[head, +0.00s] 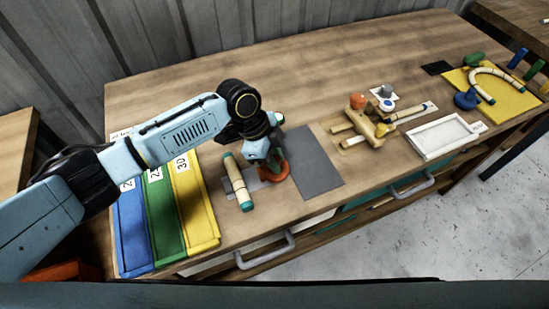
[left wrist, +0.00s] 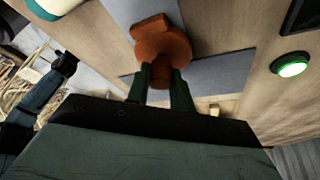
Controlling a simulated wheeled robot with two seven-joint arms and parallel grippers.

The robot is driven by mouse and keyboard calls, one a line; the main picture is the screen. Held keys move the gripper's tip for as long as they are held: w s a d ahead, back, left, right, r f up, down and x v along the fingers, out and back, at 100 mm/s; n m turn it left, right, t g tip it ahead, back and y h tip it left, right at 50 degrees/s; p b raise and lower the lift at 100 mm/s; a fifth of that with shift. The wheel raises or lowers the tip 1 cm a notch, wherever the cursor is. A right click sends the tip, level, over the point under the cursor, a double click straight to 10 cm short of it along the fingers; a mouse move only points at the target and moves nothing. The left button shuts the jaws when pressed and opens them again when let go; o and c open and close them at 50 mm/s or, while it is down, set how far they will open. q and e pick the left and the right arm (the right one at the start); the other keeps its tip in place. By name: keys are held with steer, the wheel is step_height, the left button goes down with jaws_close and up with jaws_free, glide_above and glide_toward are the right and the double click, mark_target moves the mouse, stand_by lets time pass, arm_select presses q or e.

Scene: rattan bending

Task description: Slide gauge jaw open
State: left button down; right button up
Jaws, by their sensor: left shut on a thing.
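The orange gauge jaw (head: 283,171) sits near the front of the table, on a small grey plate. My left gripper (head: 263,157) reaches down onto it and hides part of it. In the left wrist view, the two dark green fingers (left wrist: 161,82) are shut on the orange part's round knob (left wrist: 163,47). A rattan piece (head: 239,182) with teal ends lies just left of the gripper, across a pale plate. The jaw's opening is too covered to judge.
Blue, green and yellow numbered trays (head: 192,200) lie at the left. A dark grey mat (head: 314,157) is just right of the jaw. A wooden fixture (head: 363,125), white tray (head: 441,136) and yellow board (head: 508,103) stand further right.

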arm_select(q)
steer(key=c, duration=1.2)
jaws_free()
steer(key=shift+w+d, duration=0.15)
steer(key=shift+d, duration=0.1)
steer(key=shift+c, duration=0.2)
steer(key=shift+a+r, duration=0.1)
steer(key=shift+r, duration=0.15)
steer(key=v, duration=1.3)
steer(key=shift+p, duration=0.3)
steer(key=shift+a, duration=0.1)
